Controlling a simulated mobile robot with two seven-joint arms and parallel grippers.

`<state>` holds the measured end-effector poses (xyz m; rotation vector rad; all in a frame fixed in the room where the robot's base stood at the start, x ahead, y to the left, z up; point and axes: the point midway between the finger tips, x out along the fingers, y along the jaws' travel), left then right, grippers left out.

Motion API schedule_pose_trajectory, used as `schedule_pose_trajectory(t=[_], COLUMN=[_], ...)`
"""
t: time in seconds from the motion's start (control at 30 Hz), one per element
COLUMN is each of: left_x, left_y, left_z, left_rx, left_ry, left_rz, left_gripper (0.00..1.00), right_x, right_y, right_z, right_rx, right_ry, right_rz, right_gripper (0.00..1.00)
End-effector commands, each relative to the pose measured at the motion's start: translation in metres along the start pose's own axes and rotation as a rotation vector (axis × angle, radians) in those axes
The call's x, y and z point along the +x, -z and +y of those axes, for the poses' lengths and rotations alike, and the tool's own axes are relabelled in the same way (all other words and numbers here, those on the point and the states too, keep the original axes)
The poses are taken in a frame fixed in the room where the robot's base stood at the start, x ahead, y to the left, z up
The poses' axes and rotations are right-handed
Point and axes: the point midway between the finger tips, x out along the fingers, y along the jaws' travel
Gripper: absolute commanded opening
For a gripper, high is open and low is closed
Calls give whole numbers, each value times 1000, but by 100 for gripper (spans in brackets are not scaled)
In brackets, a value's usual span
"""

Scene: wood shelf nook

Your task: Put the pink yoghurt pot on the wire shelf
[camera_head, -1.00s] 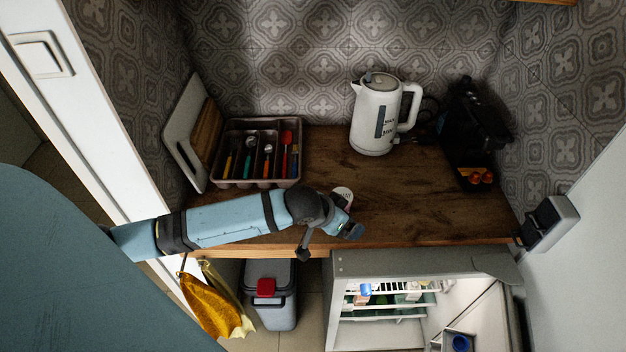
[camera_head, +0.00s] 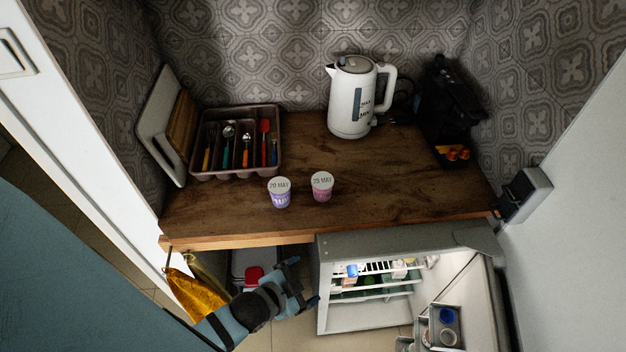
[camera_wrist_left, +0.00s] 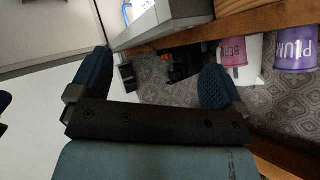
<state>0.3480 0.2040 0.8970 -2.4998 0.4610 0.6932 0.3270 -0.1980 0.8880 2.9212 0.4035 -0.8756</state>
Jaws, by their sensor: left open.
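The pink yoghurt pot (camera_head: 322,188) stands upright on the wooden worktop, and shows in the left wrist view (camera_wrist_left: 234,52) at upper right. A purple yoghurt pot (camera_head: 280,195) stands just left of it, and also shows in the wrist view (camera_wrist_left: 296,48). Inside the open fridge, white wire shelves (camera_head: 377,268) hold several small items. My left gripper (camera_head: 303,283) is open and empty, below the worktop's front edge and left of the fridge opening, well apart from the pots. It also shows in the wrist view (camera_wrist_left: 156,72). My right gripper is not in view.
A white kettle (camera_head: 350,112), a cutlery tray (camera_head: 205,174) and a black machine (camera_head: 448,110) stand at the back of the worktop (camera_head: 400,200). The fridge door (camera_head: 482,300) is open to the right. A yellow cloth (camera_head: 190,295) hangs at left.

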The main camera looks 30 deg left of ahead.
Motion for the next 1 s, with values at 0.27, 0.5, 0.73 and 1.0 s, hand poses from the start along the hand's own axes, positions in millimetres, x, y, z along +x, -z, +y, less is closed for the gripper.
schedule_pose_trajectory(t=[0.27, 0.5, 0.73, 1.0], left_x=[17, 24, 24, 28], left_y=[31, 58, 82, 91], left_z=[-46, -90, -126, -144], left_rx=[889, 1631, 2180, 2391], left_ry=[96, 150, 140, 111], left_rz=[-95, -273, -489, -597], left_gripper=[95, 95, 95, 95], right_x=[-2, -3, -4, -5], right_y=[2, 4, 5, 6], right_z=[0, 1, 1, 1], right_rx=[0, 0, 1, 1], right_ry=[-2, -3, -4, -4], right_rz=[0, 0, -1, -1], right_gripper=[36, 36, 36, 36])
